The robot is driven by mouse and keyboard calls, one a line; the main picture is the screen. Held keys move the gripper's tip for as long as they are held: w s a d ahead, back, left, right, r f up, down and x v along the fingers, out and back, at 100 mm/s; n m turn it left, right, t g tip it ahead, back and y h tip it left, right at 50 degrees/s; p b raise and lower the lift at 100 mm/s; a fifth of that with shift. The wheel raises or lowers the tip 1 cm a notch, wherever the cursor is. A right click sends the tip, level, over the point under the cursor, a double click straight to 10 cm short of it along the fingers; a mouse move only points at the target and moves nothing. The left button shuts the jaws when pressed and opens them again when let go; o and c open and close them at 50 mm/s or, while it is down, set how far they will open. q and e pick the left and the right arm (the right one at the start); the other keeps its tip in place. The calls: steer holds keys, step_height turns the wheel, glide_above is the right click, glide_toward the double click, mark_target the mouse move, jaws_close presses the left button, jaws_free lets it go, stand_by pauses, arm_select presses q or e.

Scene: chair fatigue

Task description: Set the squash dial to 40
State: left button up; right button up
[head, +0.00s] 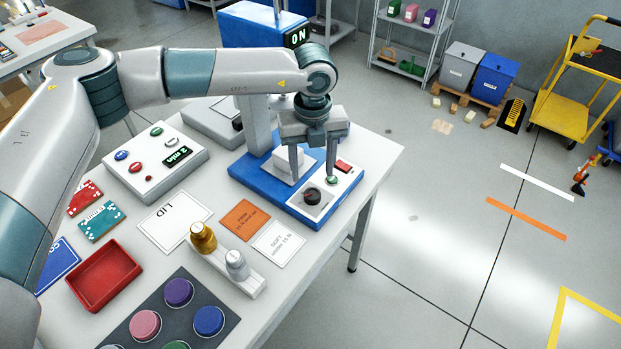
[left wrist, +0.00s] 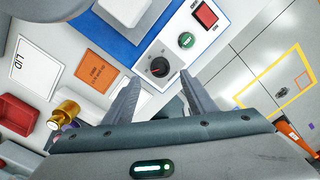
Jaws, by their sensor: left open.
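The squash dial, a round black knob (head: 312,195) with a red pointer mark, sits on the white control panel at the front of the blue press. It also shows in the left wrist view (left wrist: 158,67), just beyond my fingertips. Its scale marks are too small to read. My left gripper (head: 314,176) points down over the panel, its two fingers apart with nothing between them. In the left wrist view the open fingers (left wrist: 160,80) reach toward the dial from either side. I cannot tell whether they touch it. My right gripper is in neither view.
On the same panel are a green button (head: 332,180) and a red switch (head: 343,166). A white block (head: 287,160) stands on the press base (head: 245,170). Gold and silver weights (head: 203,238) stand nearby. A red tray (head: 105,274) and cards lie to the left.

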mark_target(312, 193)
arm_select(q)
steer(key=shift+f, duration=0.1)
step_height(312, 193, down, 6)
steer(key=p, duration=0.3)
steer(key=shift+f, duration=0.65)
steer(key=c, duration=1)
